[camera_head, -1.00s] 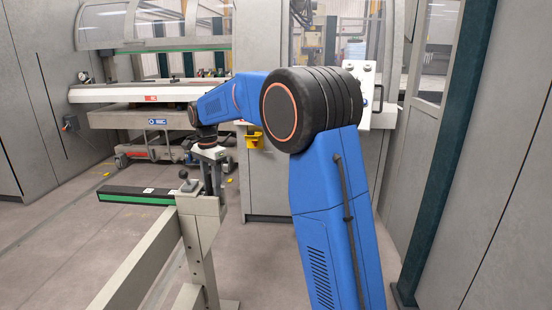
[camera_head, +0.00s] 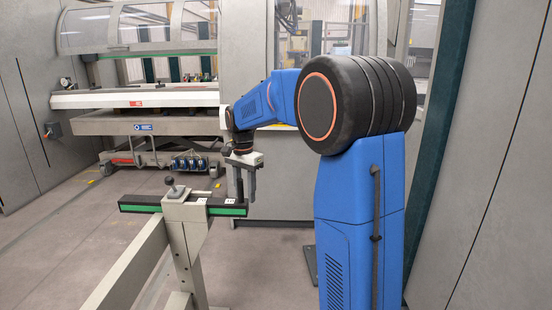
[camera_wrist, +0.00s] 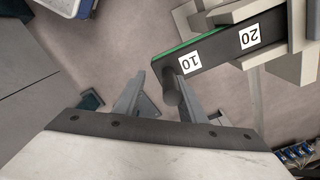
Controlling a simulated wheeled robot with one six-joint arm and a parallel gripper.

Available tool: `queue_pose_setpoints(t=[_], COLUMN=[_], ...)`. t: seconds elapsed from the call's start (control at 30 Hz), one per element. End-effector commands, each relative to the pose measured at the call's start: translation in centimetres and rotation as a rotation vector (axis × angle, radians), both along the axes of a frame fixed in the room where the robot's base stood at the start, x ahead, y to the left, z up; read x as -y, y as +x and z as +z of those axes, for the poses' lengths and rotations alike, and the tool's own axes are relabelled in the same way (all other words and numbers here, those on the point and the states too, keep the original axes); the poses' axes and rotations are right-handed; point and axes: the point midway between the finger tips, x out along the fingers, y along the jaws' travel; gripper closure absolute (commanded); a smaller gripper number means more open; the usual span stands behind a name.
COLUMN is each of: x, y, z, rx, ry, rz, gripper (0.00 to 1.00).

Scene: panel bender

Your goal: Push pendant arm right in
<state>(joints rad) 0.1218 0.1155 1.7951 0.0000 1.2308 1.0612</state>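A dark bar with a green stripe (camera_head: 140,203), apparently the pendant arm, lies across the top of a beige stand (camera_head: 185,225), reaching out on both sides. Its right end carries white labels. In the wrist view this bar (camera_wrist: 215,54) shows the labels "10" and "20", with a dark round post (camera_wrist: 172,90) at its near end. My gripper (camera_head: 246,192) points down at the bar's right end. In the wrist view its fingers (camera_wrist: 147,75) are apart, with the post between them, close to the right finger. I cannot tell whether they touch.
A long machine with a white front rail (camera_head: 130,99) and clear cover stands behind. A grey wall panel (camera_head: 500,190) is close at right. Floor left of the stand (camera_head: 65,250) is clear. My own arm hides much of the right middle.

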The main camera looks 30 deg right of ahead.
Motion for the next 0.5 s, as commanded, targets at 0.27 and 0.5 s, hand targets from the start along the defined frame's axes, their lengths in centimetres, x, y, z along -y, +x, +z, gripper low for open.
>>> queue_pose_setpoints(t=[0.27, 0.5], x=[3.8, 7.0], y=[-2.6, -4.7], z=[0.0, 0.0], rx=[0.0, 0.0], ry=[0.0, 0.0], rz=[-0.003, -0.004], gripper=[0.64, 0.64])
